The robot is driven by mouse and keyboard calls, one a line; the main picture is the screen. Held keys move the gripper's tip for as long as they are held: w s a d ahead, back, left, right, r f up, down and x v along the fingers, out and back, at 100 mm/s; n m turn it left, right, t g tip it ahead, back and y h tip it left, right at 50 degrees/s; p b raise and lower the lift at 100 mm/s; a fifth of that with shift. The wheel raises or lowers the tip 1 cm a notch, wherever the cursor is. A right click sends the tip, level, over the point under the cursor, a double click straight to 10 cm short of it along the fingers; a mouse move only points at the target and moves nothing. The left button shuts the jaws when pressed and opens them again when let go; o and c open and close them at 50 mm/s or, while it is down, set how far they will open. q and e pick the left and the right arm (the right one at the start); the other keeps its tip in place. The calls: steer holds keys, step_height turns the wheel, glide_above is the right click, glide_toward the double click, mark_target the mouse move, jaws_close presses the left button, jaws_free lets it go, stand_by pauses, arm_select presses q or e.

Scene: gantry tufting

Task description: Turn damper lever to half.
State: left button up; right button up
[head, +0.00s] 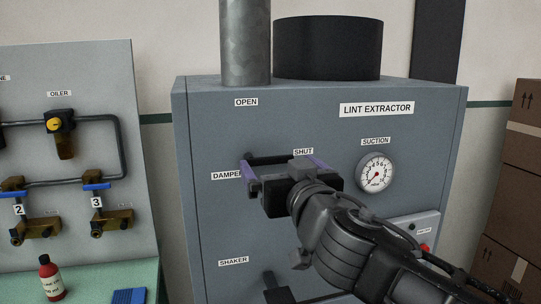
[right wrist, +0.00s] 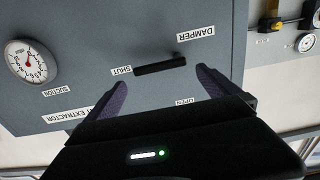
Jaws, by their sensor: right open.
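The damper lever (head: 266,158) is a dark bar on the front of the grey lint extractor cabinet (head: 215,130). It lies roughly level, its free end towards the SHUT label (head: 303,152); the OPEN label (head: 246,102) is above. In the right wrist view the whole lever (right wrist: 160,67) shows, pointing at SHUT. My right gripper (head: 283,164) is open in front of the lever, its purple fingers spread either side. In the right wrist view the gripper (right wrist: 162,79) has nothing between its fingers, and the lever appears beyond the tips. In the head view the gripper partly hides the lever. My left gripper is not in view.
A suction gauge (head: 376,173) and a switch box (head: 415,229) with a red button are to the right. A shaker handle (head: 275,284) is below, partly behind my right arm. A valve panel (head: 85,90) stands left; cardboard boxes (head: 512,170) are at the right edge.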

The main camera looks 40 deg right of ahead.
mark_target(271, 158)
steer(key=p+x, duration=0.1)
steer(key=x, duration=0.5)
steer(key=shift+w, duration=0.1)
steer(key=shift+c, duration=0.2)
steer(key=c, duration=1.9)
steer(key=shift+o, duration=0.2)
